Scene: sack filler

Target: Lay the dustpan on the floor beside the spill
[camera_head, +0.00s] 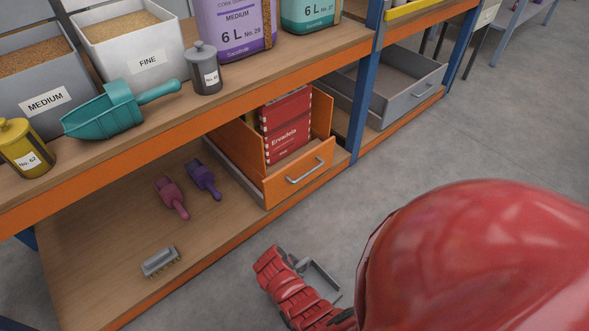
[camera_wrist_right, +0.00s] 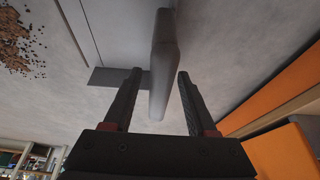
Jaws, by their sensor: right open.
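In the right wrist view a grey dustpan shows, its long handle (camera_wrist_right: 163,65) pointing toward my wrist and its flat pale pan (camera_wrist_right: 122,25) beyond it at the top. My right gripper (camera_wrist_right: 158,82) is open, with one black finger on each side of the handle and a visible gap on both sides. The pan appears to lie on or just above the grey floor; I cannot tell which. The spill (camera_wrist_right: 20,42), brown grains on the floor, is at the upper left, beside the pan. The head view does not clearly show the dustpan or spill. My left gripper is not in view.
An orange-edged shelf rack (camera_head: 188,108) stands at the left. Its open orange drawer (camera_head: 297,173) juts toward the floor. The lower shelf holds a brush (camera_head: 161,262) and two small scoops; a teal scoop (camera_head: 112,110) lies above. The aisle floor (camera_head: 470,140) is clear.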

